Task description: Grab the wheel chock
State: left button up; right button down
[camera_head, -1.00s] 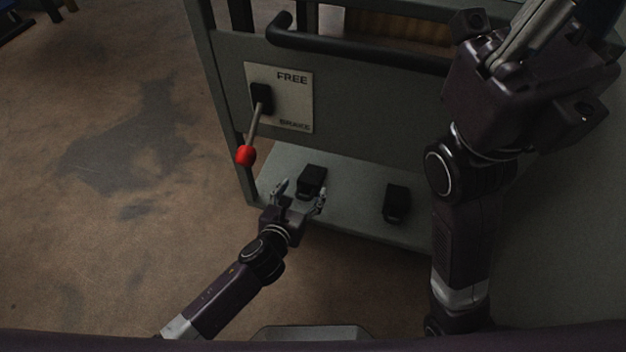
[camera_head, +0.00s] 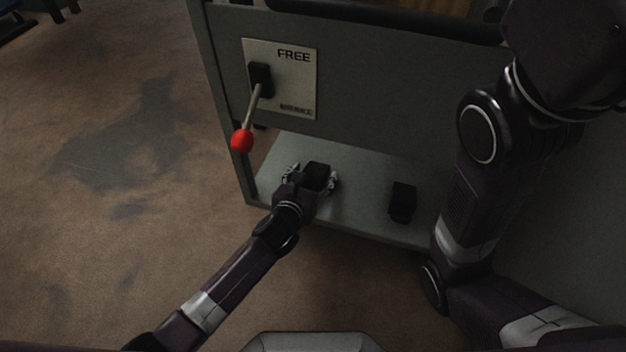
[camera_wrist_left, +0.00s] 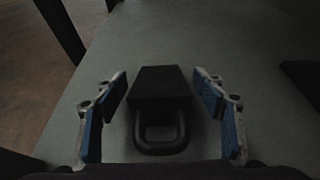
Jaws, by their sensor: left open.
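A black wheel chock (camera_head: 317,172) with a loop handle lies on the grey lower shelf (camera_head: 365,160) of the cart. My left gripper (camera_head: 314,177) is open around it, one finger on each side. In the left wrist view the chock (camera_wrist_left: 160,88) sits between the open fingers (camera_wrist_left: 160,105), its handle toward the palm, with gaps on both sides. A second black chock (camera_head: 402,202) lies farther right on the shelf; its edge shows in the left wrist view (camera_wrist_left: 302,82). My right arm comes in at the right, but its gripper is out of view.
The cart panel (camera_head: 380,95) rises behind the shelf. It carries a red-knobbed brake lever (camera_head: 242,140) on a plate marked FREE (camera_head: 300,80), left of and above my left gripper.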

pick_arm(q)
jog(key=shift+c, duration=0.5)
jog(key=c, duration=1.3)
jog(key=shift+r, duration=0.1)
jog(key=shift+c, duration=0.6)
